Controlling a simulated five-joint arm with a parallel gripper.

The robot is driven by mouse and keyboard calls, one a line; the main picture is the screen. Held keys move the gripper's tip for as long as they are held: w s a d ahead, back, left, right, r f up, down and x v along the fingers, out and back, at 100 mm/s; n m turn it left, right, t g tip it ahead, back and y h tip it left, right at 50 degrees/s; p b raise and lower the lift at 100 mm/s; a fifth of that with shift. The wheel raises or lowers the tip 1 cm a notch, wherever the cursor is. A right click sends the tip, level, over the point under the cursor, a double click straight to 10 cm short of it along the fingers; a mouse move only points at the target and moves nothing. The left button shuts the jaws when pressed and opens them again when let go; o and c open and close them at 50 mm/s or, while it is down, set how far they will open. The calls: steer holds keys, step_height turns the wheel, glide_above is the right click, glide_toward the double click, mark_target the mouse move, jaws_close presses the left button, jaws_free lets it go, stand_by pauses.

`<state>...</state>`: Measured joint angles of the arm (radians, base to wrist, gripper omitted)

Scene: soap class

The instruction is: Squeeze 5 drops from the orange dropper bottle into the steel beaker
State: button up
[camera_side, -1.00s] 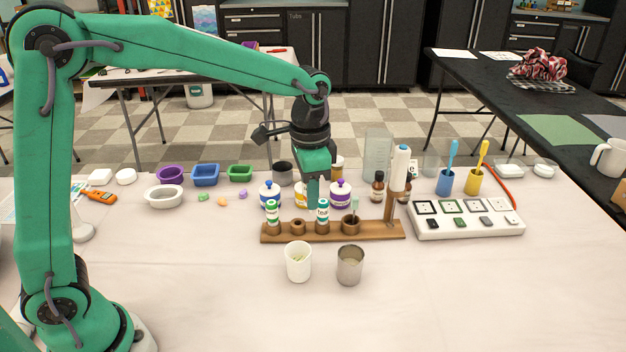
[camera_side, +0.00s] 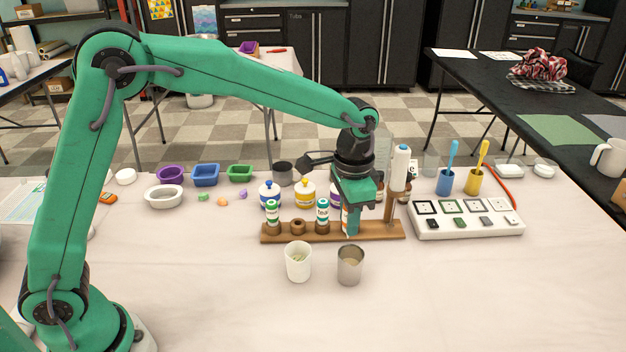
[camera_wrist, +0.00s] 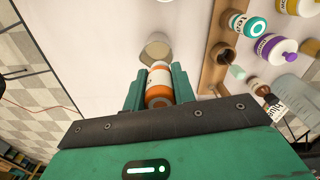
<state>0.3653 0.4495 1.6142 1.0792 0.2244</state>
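The orange dropper bottle (camera_wrist: 158,92) is between the fingers of my gripper (camera_wrist: 158,80) in the wrist view, with a finger close on each side. Only a sliver of it shows beside the finger in the side view (camera_side: 345,216); its tip is hidden. In the side view my gripper (camera_side: 351,222) is by the right part of the wooden rack, behind the steel beaker. The steel beaker (camera_side: 350,266) stands upright on the table in front of the rack. It shows beyond the bottle in the wrist view (camera_wrist: 155,50).
A white cup (camera_side: 298,262) stands left of the beaker. The table front is clear.

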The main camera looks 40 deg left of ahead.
steer(key=shift+w+d+f, duration=0.15)
steer(key=shift+d+f, duration=0.15)
steer(key=shift+d, duration=0.2)
steer(key=shift+f, duration=0.1)
steer(key=shift+f, duration=0.75)
stand_by(1.7)
stand_by(0.4)
stand_by(0.5)
stand_by(0.4)
stand_by(0.4)
